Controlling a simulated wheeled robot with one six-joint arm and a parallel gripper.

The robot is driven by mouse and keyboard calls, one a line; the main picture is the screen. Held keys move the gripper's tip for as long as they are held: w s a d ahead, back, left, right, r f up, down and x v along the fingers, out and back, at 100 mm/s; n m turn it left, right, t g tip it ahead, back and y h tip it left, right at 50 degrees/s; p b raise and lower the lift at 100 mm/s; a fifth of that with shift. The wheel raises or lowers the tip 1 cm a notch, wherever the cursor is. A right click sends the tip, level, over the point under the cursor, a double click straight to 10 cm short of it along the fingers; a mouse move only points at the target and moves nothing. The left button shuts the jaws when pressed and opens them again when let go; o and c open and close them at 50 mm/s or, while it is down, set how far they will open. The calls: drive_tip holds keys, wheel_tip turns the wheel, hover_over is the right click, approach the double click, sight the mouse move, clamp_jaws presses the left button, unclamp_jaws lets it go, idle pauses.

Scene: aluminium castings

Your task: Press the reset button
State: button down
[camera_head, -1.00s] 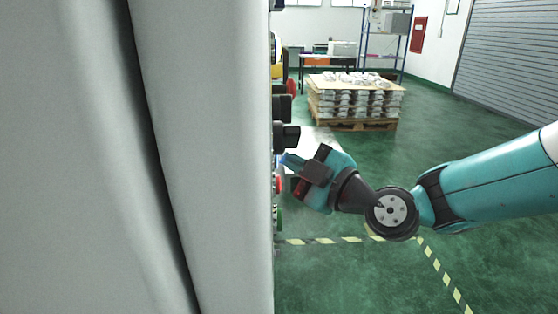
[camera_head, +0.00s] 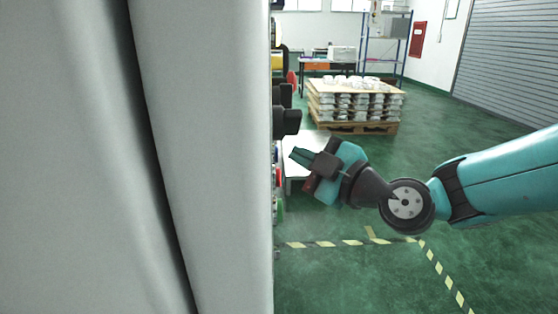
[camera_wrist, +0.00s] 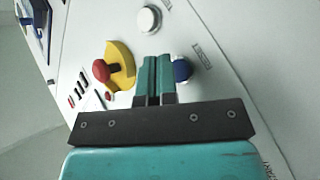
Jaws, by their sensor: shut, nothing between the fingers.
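The control panel (camera_wrist: 215,45) fills much of the wrist view, tilted in the picture. A blue button (camera_wrist: 182,70) is just right of my gripper's fingertips, partly hidden by a finger. A white round button (camera_wrist: 149,19) lies beyond the tips. My gripper (camera_wrist: 154,58) is shut and empty. In the head view my gripper (camera_head: 294,154) points left at the panel's edge, with a visible gap between its tips and the panel.
A red knob on a yellow base (camera_wrist: 101,70) and a small red button (camera_wrist: 107,96) sit left of the fingers. Black knobs (camera_head: 288,121) project from the panel above my gripper. A pallet of castings (camera_head: 355,105) stands behind; the green floor to the right is open.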

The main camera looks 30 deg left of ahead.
drive_tip(key=w+d+b, duration=0.1)
drive_tip(key=d+b, duration=0.2)
drive_tip(key=w+d+b, duration=0.1)
drive_tip(key=shift+w+d+b, duration=0.15)
drive_tip(key=shift+w+b, duration=0.15)
idle(1.0)
drive_tip(key=s+d+m+g+h+p, duration=0.2)
drive_tip(key=s+d+m+h+p, duration=0.2)
drive_tip(key=d, duration=1.1)
drive_tip(key=s+d+m+g+h+p, duration=0.2)
drive_tip(key=s+d+m+h+p, duration=0.3)
drive_tip(key=s+d+m+h, duration=0.5)
drive_tip(key=s+d+m, duration=0.4)
drive_tip(key=s+d, duration=0.1)
drive_tip(key=s, duration=0.2)
drive_tip(key=shift+s+d+g, duration=0.2)
drive_tip(key=shift+d+g, duration=0.1)
drive_tip(key=shift+d, duration=0.05)
